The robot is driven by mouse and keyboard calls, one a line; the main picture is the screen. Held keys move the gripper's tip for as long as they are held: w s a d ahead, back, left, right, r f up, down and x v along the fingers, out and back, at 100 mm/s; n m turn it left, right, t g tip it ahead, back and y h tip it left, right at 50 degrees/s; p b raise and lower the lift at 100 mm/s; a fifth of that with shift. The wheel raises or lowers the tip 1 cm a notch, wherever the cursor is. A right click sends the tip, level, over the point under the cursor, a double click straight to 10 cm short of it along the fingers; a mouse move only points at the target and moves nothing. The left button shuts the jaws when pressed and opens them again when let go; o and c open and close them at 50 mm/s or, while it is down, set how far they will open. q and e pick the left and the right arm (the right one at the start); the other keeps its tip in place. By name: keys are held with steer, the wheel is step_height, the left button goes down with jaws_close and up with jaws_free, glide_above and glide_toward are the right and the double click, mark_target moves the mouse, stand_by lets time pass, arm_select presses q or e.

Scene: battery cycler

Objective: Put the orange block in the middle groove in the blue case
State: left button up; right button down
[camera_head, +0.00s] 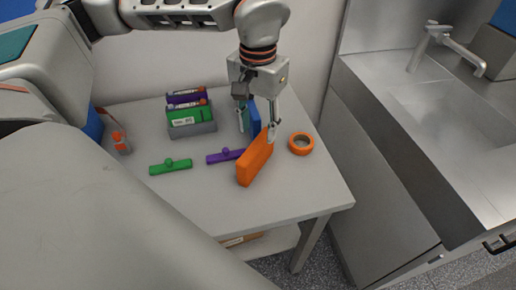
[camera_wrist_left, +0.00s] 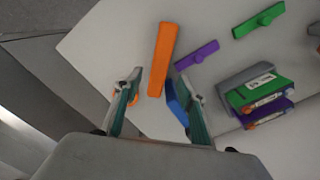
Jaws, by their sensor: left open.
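The orange block (camera_head: 254,160) stands on its narrow side on the grey table, near the front right. It also shows in the left wrist view (camera_wrist_left: 162,58), in line with the gap between my fingers. My left gripper (camera_head: 256,130) points down at the block's far end with its fingers apart; in the left wrist view (camera_wrist_left: 160,76) they lie on either side of the block, and I cannot tell whether they touch it. A blue object (camera_head: 255,120), perhaps the blue case, stands behind the gripper, partly hidden; it also shows in the wrist view (camera_wrist_left: 176,104). No grooves can be made out.
A grey holder (camera_head: 197,130) with green and purple boxes stands at the back. A green piece (camera_head: 171,168) and a purple piece (camera_head: 224,156) lie left of the block. An orange ring (camera_head: 301,144) lies right of it. A steel sink (camera_head: 440,115) is beyond the table's right edge.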

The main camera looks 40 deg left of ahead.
mark_target(258, 142)
arm_select(q)
step_height(258, 142, down, 7)
steer(key=shift+f+b, duration=0.15)
steer(key=shift+b, duration=0.45)
steer(key=c, duration=1)
steer(key=shift+o, duration=0.2)
